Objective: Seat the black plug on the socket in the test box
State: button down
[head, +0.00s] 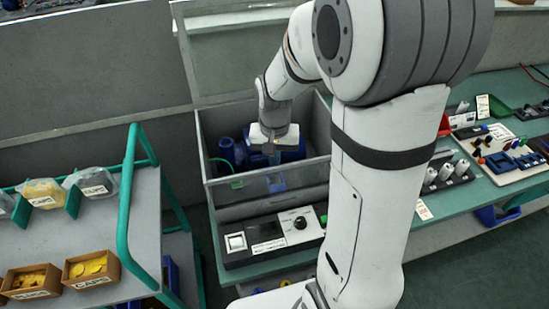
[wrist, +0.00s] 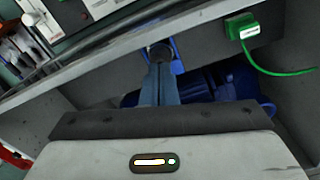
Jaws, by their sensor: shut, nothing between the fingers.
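A dark round piece (wrist: 160,50), which looks like the black plug, is right at the fingertips in front of a blue part (wrist: 177,58). The fingers hide some of it, so I cannot tell whether it is seated on the socket. A blue pump (head: 292,153) lies in the box and also shows in the wrist view (wrist: 205,88).
A green plug (wrist: 241,26) with a green cable is at the box's front wall. A control panel (head: 268,236) stands before the box. A green-framed cart (head: 146,205) with bins is at left. A bench (head: 478,190) with parts is at right.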

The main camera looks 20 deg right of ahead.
jog(key=shift+f+b, duration=0.65)
jog(key=shift+f, duration=0.25)
jog(key=shift+r, duration=0.1)
notch_tip(320, 180, up, 8)
jog(key=p, duration=0.5)
jog(key=shift+f+p, duration=0.25)
jog(key=shift+p, duration=0.1)
dwell(0.4)
jog(key=s+r+n+t, duration=0.3)
jog(key=s+r, duration=0.7)
jog(key=s, duration=0.4)
jog(key=shift+s+d+n, duration=0.25)
jog(key=shift+d+n, duration=0.05)
